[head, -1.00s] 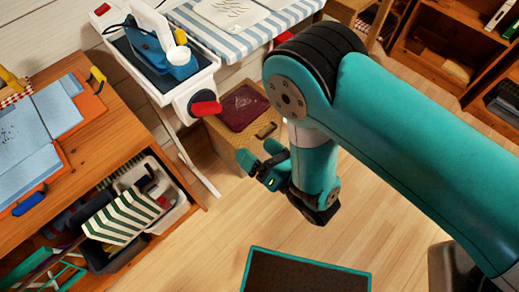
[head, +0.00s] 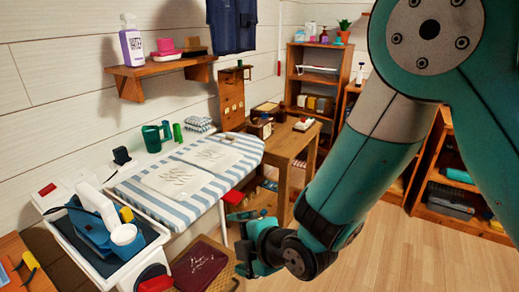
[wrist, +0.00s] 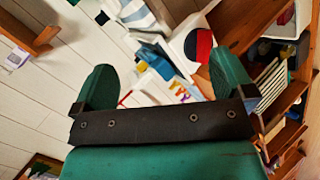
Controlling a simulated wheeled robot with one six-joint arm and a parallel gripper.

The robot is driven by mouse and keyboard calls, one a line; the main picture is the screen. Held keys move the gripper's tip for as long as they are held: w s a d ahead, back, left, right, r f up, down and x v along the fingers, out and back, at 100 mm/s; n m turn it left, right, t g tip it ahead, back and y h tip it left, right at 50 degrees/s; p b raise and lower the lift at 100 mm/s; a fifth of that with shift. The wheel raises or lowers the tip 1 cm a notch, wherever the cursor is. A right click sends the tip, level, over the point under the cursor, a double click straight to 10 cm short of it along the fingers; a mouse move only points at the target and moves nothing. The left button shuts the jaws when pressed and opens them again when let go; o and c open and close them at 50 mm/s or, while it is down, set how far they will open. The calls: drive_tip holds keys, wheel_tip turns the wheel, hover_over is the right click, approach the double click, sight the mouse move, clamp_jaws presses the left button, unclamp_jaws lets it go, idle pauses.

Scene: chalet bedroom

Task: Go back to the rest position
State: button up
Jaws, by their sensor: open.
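My gripper (head: 246,240) is in the lower middle of the head view, in front of the ironing board's right end and above the floor. In the wrist view, its two teal fingers (wrist: 163,85) stand wide apart with nothing between them. My teal arm comes down from the upper right and hides part of the shelves behind it. The striped ironing board (head: 190,185) lies to the left of the gripper. A blue iron (head: 100,230) stands on the tray at the board's near end.
A wooden table (head: 285,145) with small boxes stands behind the board. A bookcase (head: 318,75) is at the back, and a low shelf (head: 455,190) is at the right. A wicker box (head: 205,262) with a dark red top is near the gripper. The floor (head: 400,255) at lower right is clear.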

drive_tip(key=s+d+r+m+g+h, duration=0.2)
drive_tip(key=s+d+r+m+g, duration=0.25)
drive_tip(key=d+r+m, duration=0.55)
drive_tip(key=s+d+r+m+g+h, duration=0.1)
drive_tip(key=s+d+r+m, duration=0.2)
drive_tip(key=s, duration=0.3)
drive_tip(key=s+d+r+m+g+h, duration=0.1)
drive_tip(key=s+d+r+m+g, duration=0.1)
drive_tip(key=s+d, duration=0.3)
drive_tip(key=shift+s+d+r+m, duration=0.35)
drive_tip(key=shift+s+r+m, duration=0.45)
drive_tip(key=shift+s+r, duration=0.15)
